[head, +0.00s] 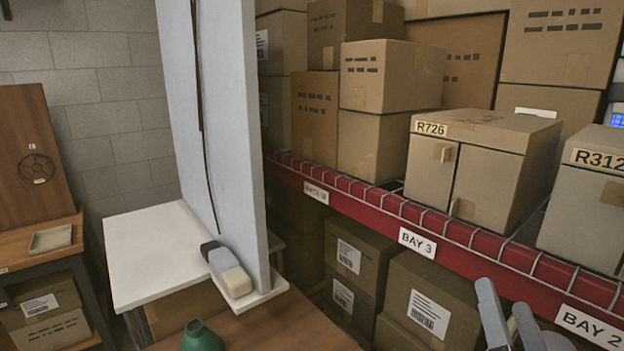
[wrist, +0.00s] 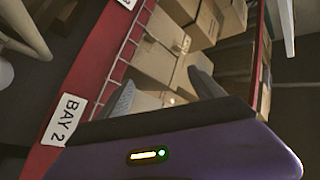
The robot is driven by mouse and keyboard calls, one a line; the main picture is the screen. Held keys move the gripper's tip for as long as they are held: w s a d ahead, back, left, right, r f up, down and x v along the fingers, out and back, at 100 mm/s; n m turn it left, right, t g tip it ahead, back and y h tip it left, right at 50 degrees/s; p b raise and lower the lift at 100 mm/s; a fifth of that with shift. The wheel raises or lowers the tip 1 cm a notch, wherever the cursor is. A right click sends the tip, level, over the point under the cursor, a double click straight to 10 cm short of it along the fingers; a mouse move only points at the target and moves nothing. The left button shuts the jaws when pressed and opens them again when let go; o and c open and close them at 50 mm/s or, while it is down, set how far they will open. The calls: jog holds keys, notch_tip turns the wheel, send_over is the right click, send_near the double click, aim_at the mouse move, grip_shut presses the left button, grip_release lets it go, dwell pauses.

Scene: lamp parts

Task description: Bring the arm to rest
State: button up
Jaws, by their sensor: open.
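My gripper (head: 506,322) shows at the lower right of the head view, in front of the red shelf beam. Its two grey fingers stand apart with nothing between them. In the wrist view my gripper (wrist: 160,97) shows its two dark fingers spread, with boxes in the background between them. Nothing is held.
A red wire-deck shelf (head: 380,203) carries several cardboard boxes, including box R726 (head: 490,165). More boxes (head: 420,300) stand underneath. A tall white panel (head: 215,120) rises beside a white table (head: 150,255). A green object (head: 202,336) stands on the brown surface (head: 285,325).

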jog(key=s+a+f+n+g+y+b, duration=0.1)
jog(key=s+a+f+n+g, duration=0.1)
jog(key=s+f, duration=0.5)
jog(key=s+a+f+n+g+y+b, duration=0.1)
jog(key=s+a+f+n+g, duration=0.1)
jog(key=s+f, duration=0.6)
jog(key=s+a+f+n+g+y+b, duration=0.1)
jog(key=s+f+n, duration=0.4)
jog(key=s, duration=1.4)
notch_tip(320, 180, down, 4)
jog(key=a+g+b, duration=0.1)
jog(key=a, duration=0.1)
jog(key=shift+a+r+y, duration=0.25)
jog(key=shift+a+y, duration=0.15)
